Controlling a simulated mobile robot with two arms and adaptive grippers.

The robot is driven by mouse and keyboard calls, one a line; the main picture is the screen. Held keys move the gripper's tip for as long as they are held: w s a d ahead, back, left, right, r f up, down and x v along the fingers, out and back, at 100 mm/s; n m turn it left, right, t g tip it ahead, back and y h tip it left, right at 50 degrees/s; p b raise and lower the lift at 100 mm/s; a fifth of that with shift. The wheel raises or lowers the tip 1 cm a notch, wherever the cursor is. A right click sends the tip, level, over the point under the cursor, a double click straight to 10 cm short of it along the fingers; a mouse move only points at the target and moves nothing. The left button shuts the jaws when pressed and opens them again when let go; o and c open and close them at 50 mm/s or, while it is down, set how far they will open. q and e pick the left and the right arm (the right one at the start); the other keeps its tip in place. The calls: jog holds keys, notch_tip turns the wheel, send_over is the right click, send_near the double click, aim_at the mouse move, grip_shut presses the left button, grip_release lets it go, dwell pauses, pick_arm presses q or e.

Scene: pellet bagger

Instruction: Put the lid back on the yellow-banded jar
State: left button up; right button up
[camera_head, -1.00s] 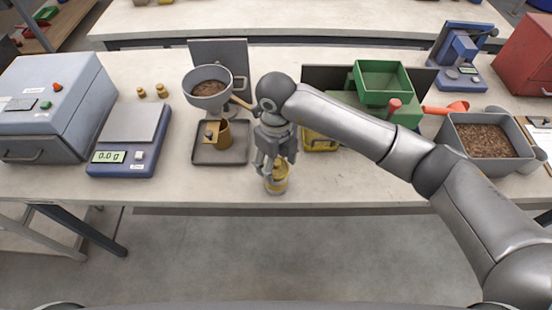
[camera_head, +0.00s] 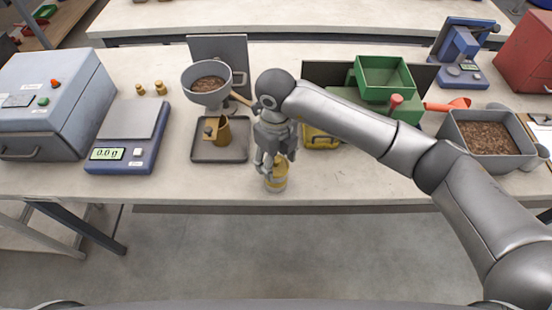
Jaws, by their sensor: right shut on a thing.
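The yellow-banded jar (camera_head: 277,182) stands upright near the front edge of the table, at the middle of the camera_head view. It looks clear with a yellow band. My right gripper (camera_head: 272,167) points down directly over the jar and is shut, its fingers at the jar's top. The lid is mostly hidden by the fingers; it appears to be what they hold. I cannot tell whether the lid touches the rim. My left gripper is not in view.
A scale (camera_head: 130,133) is further left. A yellow object (camera_head: 321,140) and green hopper (camera_head: 383,79) are behind right. The table front is clear either side.

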jog(key=shift+f+b, duration=0.2)
jog(key=shift+b, duration=0.75)
dwell(1.7)
dwell(0.4)
jog(key=o, duration=0.8)
jog(key=shift+o, duration=0.2)
jog(key=o, duration=0.4)
jog(key=shift+c, duration=0.2)
jog(key=shift+r, duration=0.15)
jog(key=shift+r+p, duration=1.6)
jog(key=shift+r, duration=1.8)
